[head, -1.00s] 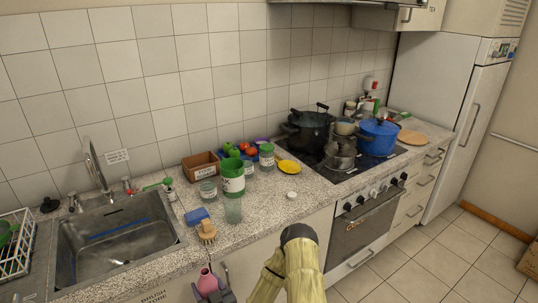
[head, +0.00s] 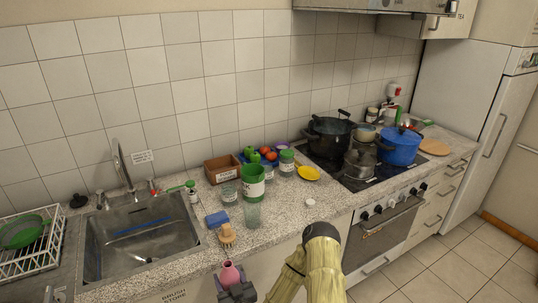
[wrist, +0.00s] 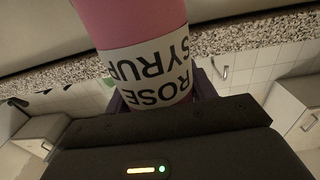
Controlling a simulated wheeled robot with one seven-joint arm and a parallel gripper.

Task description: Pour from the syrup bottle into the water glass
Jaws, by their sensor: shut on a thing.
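My gripper (head: 236,288) is shut on the pink syrup bottle (head: 231,273), low in the head view, in front of the counter. In the wrist view the bottle (wrist: 145,25) fills the top middle, and its white label reads "ROSE SYRUP", upside down in the picture. A clear glass (head: 253,216), which looks like the water glass, stands upright near the counter's front edge. It is beyond the bottle and slightly right, apart from it. I cannot tell how full the glass is, and the wrist view does not show it.
Behind the glass stands a green-and-white container (head: 252,184), with a labelled jar (head: 228,194) to its left. A sink (head: 140,245) is further left. Counter right of the glass is mostly clear.

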